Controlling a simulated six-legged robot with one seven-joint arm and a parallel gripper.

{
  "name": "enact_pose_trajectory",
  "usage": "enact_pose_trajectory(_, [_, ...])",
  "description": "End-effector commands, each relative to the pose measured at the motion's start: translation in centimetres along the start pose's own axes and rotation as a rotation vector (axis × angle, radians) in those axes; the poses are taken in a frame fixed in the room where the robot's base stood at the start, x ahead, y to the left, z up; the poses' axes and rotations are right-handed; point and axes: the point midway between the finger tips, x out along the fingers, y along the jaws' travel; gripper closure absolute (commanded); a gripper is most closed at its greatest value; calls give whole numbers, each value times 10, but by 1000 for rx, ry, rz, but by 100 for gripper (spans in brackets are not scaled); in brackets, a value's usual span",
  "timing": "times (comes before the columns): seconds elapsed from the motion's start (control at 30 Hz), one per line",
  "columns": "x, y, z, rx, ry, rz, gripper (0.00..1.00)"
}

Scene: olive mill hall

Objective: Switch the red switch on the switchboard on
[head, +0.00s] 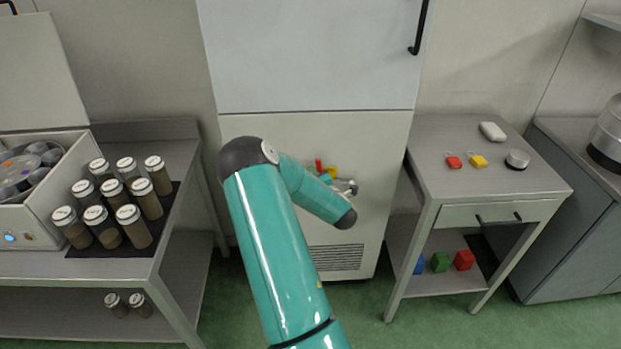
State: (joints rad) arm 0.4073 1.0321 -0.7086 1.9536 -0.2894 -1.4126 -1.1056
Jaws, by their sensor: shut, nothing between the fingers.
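A small upright red piece (318,165), which looks like the red switch, shows just above my teal forearm, against the pale front of the lower cabinet. A yellow piece (331,171) is right beside it, to its right. The switchboard itself is mostly hidden behind my arm, and I cannot tell which way the red switch is set. My gripper (348,187) is largely hidden behind my forearm; only a small grey metal part seems to show, just right of and below the yellow piece. It is shut and holds nothing. I cannot tell whether it touches a switch.
On the left, a metal table (180,170) bears several jars and an open case (40,215). On the right, a side table (430,165) bears small red and yellow items, a round knob-like thing and a white object. Coloured blocks lie on its lower shelf.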

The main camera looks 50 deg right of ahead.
Motion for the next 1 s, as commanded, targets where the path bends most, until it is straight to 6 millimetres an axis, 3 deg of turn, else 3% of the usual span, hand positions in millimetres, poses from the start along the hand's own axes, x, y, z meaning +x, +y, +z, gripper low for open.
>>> enact_pose_trajectory(0.17, [-4, 1, 10, 111, -2, 40, 100])
enact_pose_trajectory(1.0, [-8, 1, 18, 101, -3, 35, 100])
